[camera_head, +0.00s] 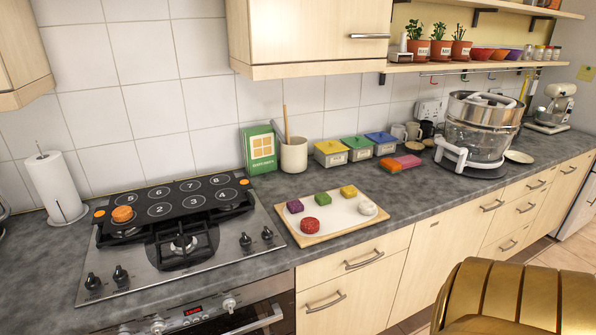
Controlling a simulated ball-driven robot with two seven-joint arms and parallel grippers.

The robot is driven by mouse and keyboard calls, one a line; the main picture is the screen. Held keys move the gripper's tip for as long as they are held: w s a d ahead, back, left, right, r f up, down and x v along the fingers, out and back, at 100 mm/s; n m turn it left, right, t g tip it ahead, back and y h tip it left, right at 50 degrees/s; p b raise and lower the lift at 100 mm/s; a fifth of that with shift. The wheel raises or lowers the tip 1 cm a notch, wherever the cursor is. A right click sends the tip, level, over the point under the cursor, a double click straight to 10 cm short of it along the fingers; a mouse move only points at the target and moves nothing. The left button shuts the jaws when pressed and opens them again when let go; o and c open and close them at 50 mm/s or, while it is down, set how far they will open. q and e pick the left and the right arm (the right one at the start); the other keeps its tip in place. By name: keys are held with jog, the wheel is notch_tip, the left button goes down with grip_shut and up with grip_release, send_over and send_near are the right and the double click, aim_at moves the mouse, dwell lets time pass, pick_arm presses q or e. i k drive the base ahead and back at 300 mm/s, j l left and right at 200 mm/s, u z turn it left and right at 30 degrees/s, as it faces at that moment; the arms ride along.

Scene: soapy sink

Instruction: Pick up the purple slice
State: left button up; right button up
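The purple slice (295,206) is a small dark purple block on a cutting board (313,235) with a white top, on the counter right of the stove. It lies near the board's back left corner. A green piece (321,198) and a yellow piece (349,191) lie to its right. A round red piece (309,225) lies in front of it, and a round white piece (367,207) lies at the right of the board. Neither my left gripper nor my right gripper is in view.
A stove (180,241) with a black numbered panel (175,203) adjoins the board on the left. A utensil pot (293,155), green box (260,150), lidded containers (359,148) and orange-red blocks (401,163) stand behind. A large steel-topped appliance (479,128) stands right. Grey counter (411,191) is clear right of the board.

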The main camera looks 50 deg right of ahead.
aim_at(294, 206)
jog(key=z, duration=1.8)
